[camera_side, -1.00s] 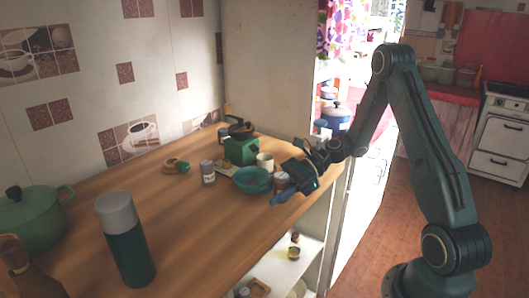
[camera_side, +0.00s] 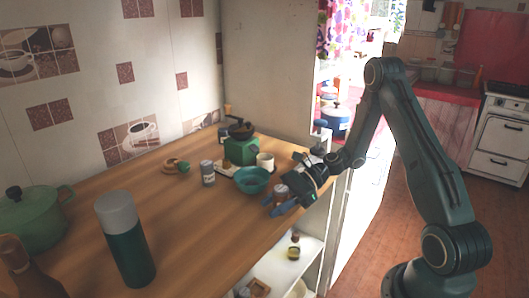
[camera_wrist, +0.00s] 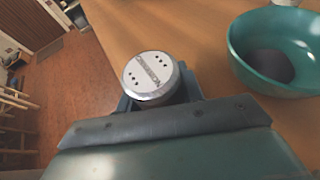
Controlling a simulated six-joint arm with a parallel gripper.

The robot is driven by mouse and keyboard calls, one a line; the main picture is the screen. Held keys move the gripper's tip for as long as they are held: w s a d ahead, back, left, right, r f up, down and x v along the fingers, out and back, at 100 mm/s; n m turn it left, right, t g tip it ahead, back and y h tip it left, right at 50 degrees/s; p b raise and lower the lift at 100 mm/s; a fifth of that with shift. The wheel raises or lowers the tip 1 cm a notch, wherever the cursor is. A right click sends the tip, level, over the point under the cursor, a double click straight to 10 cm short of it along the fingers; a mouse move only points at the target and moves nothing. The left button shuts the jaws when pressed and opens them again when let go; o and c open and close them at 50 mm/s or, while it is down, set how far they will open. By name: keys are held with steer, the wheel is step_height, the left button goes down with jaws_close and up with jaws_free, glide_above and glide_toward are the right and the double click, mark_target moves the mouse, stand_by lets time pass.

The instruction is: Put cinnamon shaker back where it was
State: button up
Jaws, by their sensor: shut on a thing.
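A shaker with a round, perforated metal lid (camera_wrist: 151,74) is between the fingers of my gripper (camera_wrist: 160,92) in the wrist view. In the side view this shaker (camera_side: 281,190) shows a pale lid and a reddish-brown body, partly hidden by my gripper (camera_side: 277,203). My gripper is shut on it near the counter's right front edge. I cannot tell whether its base touches the counter. I cannot read a label on it. A second shaker (camera_side: 208,173), greyish with a pale label, stands upright on the counter (camera_side: 190,225) farther left.
A teal bowl (camera_side: 252,181) is close to the held shaker; it also shows in the wrist view (camera_wrist: 275,85). Behind are a green grinder (camera_side: 240,150) and a white mug (camera_side: 265,161). A green flask (camera_side: 128,245) and pot (camera_side: 30,218) stand left. The front-middle counter is bare.

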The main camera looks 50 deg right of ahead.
steer(key=o, duration=1)
steer(key=shift+r, duration=0.1)
steer(key=shift+d+r, duration=0.1)
steer(key=shift+d, duration=0.1)
steer(key=v, duration=1.1)
steer(key=shift+s+d, duration=0.2)
steer(key=shift+s, duration=0.05)
steer(key=shift+r, duration=0.1)
